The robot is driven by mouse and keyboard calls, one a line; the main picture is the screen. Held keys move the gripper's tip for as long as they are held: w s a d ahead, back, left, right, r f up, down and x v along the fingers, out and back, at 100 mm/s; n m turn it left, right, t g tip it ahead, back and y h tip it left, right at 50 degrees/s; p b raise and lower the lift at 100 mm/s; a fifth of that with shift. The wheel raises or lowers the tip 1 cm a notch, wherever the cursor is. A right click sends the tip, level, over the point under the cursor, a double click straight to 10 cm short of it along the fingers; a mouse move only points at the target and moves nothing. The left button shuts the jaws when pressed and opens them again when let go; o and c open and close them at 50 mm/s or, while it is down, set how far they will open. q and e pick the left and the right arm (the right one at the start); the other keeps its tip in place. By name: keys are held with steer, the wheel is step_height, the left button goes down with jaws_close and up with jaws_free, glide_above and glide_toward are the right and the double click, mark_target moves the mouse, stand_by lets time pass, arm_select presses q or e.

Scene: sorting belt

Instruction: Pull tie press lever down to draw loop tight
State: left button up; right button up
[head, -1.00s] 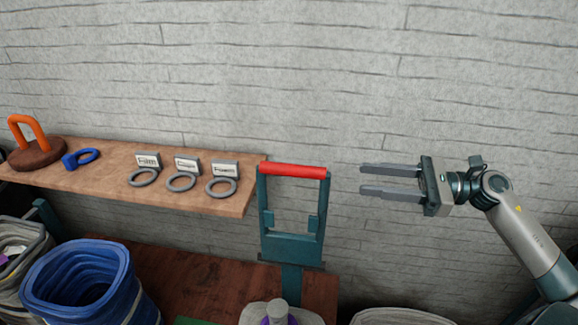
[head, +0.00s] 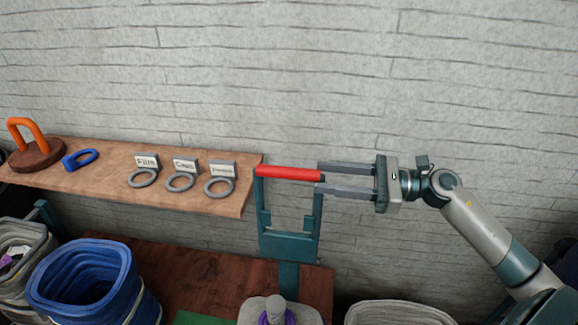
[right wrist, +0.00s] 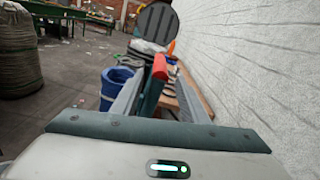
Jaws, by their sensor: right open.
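The tie press is a teal frame (head: 289,245) with a red lever bar (head: 288,173) across its top. My right gripper (head: 320,178) is open, and its two fingers point left at the right end of the red bar. In the right wrist view the red bar (right wrist: 160,67) shows between the open fingers, near their tips. I cannot tell whether the fingers touch it. Below the press is a grey sack (head: 262,312) with a purple loop (head: 283,317) around its neck. My left gripper is not in view.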

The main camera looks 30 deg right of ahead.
mark_target(289, 174)
steer(key=p+x, duration=0.4)
steer(key=x, duration=0.4)
steer(key=shift+r, duration=0.2)
steer(key=shift+w+a+f, duration=0.2)
steer(key=shift+w+a, duration=0.2)
steer(key=shift+a, duration=0.1)
jaws_close()
